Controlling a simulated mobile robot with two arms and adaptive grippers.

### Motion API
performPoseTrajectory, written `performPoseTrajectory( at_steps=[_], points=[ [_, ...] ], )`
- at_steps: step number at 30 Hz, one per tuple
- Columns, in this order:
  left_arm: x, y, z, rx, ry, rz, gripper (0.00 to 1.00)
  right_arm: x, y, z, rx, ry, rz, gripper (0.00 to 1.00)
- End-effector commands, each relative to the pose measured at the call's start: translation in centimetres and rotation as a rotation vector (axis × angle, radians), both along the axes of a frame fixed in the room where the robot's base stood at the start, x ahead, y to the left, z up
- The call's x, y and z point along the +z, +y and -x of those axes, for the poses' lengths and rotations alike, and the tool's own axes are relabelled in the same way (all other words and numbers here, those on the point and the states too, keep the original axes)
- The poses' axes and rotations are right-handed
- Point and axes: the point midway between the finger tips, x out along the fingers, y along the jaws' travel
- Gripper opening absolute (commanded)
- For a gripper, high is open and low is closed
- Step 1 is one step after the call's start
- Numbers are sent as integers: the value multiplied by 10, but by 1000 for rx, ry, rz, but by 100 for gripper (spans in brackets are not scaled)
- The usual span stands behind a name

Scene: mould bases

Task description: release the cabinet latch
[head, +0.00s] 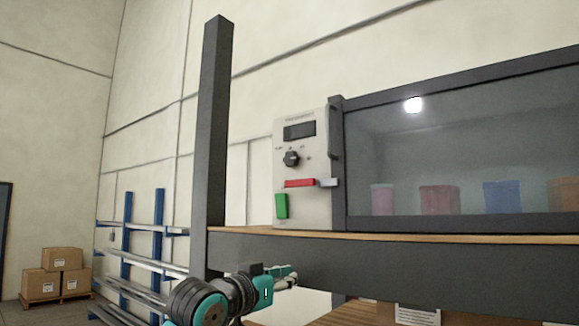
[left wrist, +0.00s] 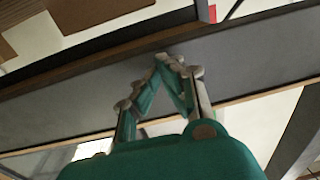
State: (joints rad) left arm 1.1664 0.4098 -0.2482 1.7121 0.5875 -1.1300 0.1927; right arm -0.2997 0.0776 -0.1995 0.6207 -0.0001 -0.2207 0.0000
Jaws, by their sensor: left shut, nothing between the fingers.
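The cabinet (head: 460,140) has a dark frame and a glass front, and it stands on a wooden-topped shelf. A pale control panel (head: 318,215) is on its left side. A red latch handle (head: 299,183) lies level across the panel, with a grey bar (head: 328,182) at its right end reaching the cabinet frame. My left gripper (head: 292,274) is below the shelf edge, lower than the panel and apart from the latch. In the left wrist view its fingertips (left wrist: 178,62) meet, shut and empty, in front of the grey shelf beam. My right gripper is out of view.
The panel also bears a black knob (head: 291,159), a dark display (head: 300,131) and a green switch (head: 281,206). Coloured containers (head: 439,199) stand behind the glass. A dark post (head: 213,140) rises left of the panel. The grey shelf beam (head: 400,262) is above and beside my gripper.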

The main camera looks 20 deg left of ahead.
Motion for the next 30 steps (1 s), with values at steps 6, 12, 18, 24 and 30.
performPoseTrajectory(
  at_steps=[6, 12, 18, 24, 30],
  points=[
    [166, 17, 55, -32, -223, 65, 0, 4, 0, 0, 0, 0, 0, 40],
    [221, 24, 85, -48, -302, 92, 0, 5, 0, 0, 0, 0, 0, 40],
    [225, 24, 88, -51, -309, 95, 0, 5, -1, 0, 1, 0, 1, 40],
    [227, 24, 87, -51, -308, 95, 0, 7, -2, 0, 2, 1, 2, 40],
    [237, 17, 68, -52, -306, 96, 0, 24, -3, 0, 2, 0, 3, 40]
  ],
)
